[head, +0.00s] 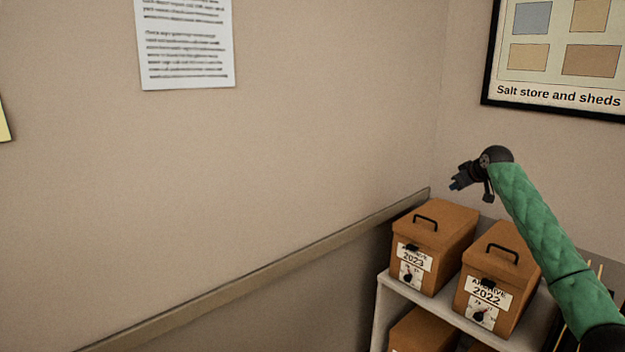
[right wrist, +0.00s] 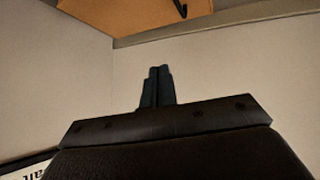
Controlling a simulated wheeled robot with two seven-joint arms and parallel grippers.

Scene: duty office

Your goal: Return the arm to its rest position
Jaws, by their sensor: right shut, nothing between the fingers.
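My right arm (head: 537,232), in a green quilted sleeve, comes in from the lower right in the head view. It is raised in front of the shelf corner. My right gripper (head: 457,184) points left and appears above the archive boxes. In the right wrist view its dark fingers (right wrist: 157,88) are together with nothing between them. My left gripper is in neither view.
Brown boxes labelled 2023 (head: 434,240) and 2022 (head: 502,273) stand on a pale shelf (head: 432,315); another box (head: 422,334) is below. A wall rail (head: 270,275) runs along the left wall. A framed poster (head: 560,95) and a paper notice (head: 186,45) hang on the walls.

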